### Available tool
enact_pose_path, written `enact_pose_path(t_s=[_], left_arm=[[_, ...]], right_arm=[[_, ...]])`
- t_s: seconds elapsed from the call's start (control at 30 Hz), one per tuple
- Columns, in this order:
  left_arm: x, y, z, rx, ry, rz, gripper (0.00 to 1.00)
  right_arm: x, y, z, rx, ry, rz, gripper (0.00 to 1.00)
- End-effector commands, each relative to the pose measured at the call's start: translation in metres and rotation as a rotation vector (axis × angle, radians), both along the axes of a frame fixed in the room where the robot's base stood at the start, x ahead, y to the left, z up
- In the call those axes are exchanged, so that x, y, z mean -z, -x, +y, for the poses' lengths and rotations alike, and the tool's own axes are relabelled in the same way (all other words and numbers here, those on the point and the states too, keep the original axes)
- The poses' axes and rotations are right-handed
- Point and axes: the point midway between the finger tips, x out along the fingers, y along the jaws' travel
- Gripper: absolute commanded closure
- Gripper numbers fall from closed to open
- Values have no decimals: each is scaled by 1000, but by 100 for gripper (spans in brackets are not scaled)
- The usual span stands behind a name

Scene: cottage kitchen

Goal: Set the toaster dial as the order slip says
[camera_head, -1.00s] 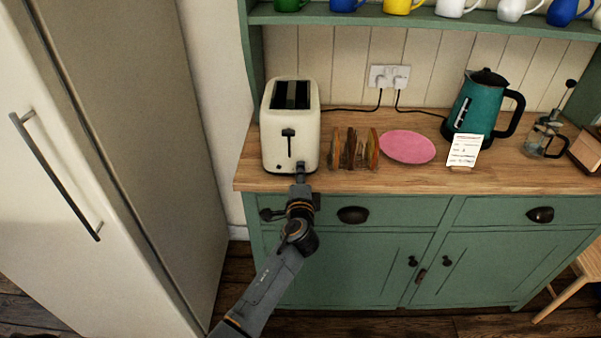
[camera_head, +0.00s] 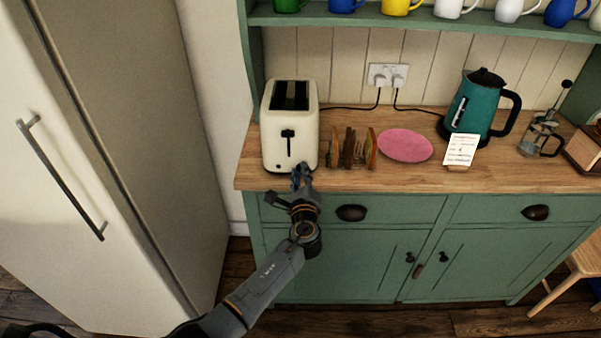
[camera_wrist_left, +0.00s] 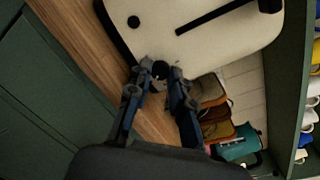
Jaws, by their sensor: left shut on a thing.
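The cream toaster (camera_head: 290,138) stands at the left end of the wooden counter, its front with the black lever facing me. My left gripper (camera_head: 301,172) is at the lower right of the toaster's front. In the left wrist view, its fingers (camera_wrist_left: 157,74) are shut on a small dark dial (camera_wrist_left: 161,69) at the toaster's edge (camera_wrist_left: 200,35). The fingers partly hide the dial, and I cannot read its setting. The white order slip (camera_head: 461,150) stands in front of the kettle; its writing is too small to read. My right gripper is not in view.
A toast rack with slices (camera_head: 352,150) stands close right of the toaster, and a pink plate (camera_head: 405,145) lies beyond it. A teal kettle (camera_head: 470,105) and a glass press (camera_head: 540,137) are farther right. The fridge (camera_head: 100,170) is at the left.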

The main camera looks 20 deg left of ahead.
Motion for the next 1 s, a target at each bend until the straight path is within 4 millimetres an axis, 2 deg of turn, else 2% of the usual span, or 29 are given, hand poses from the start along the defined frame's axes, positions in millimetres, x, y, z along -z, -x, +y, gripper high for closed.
enact_pose_path(t_s=[0.23,0.7,0.73,0.8,0.83,1.0], left_arm=[[-1,-1,0,1,-60,15,100],[-1,-1,0,1,-70,18,100],[-1,-1,0,1,-70,19,73],[-1,-1,0,1,-69,18,58],[-1,-1,0,1,-69,18,56],[0,0,0,1,-69,19,56]], right_arm=[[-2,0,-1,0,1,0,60],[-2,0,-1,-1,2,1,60],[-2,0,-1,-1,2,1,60],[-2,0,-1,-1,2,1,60],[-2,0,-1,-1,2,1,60],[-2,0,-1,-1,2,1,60]])
